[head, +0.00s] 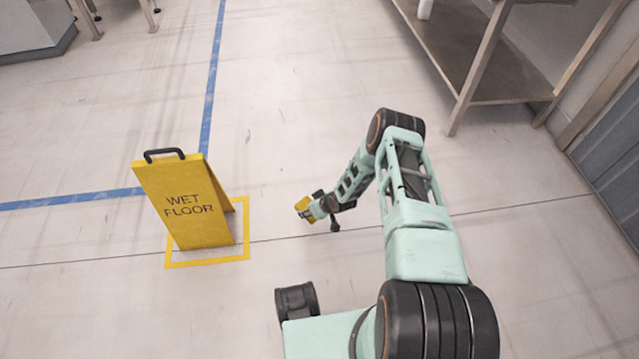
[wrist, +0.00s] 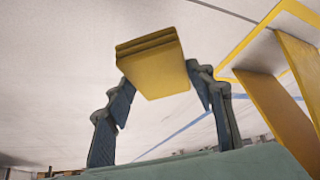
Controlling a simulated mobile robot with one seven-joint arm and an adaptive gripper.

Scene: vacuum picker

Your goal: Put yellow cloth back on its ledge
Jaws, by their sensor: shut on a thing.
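The yellow cloth (head: 302,205) is a small folded block with layered edges. In the wrist view the cloth (wrist: 155,68) sits between the two fingers of my gripper (wrist: 159,82), which is shut on it. In the head view my gripper (head: 313,210) holds the cloth out over the floor, right of the wet floor sign. The cloth's height above the floor is hard to judge. I cannot pick out which surface is the cloth's ledge.
A yellow wet floor sign (head: 185,205) stands inside a yellow floor outline (head: 205,262); the sign also shows at right in the wrist view (wrist: 275,112). A bench with a lower shelf (head: 490,75) stands at upper right. The floor between is clear.

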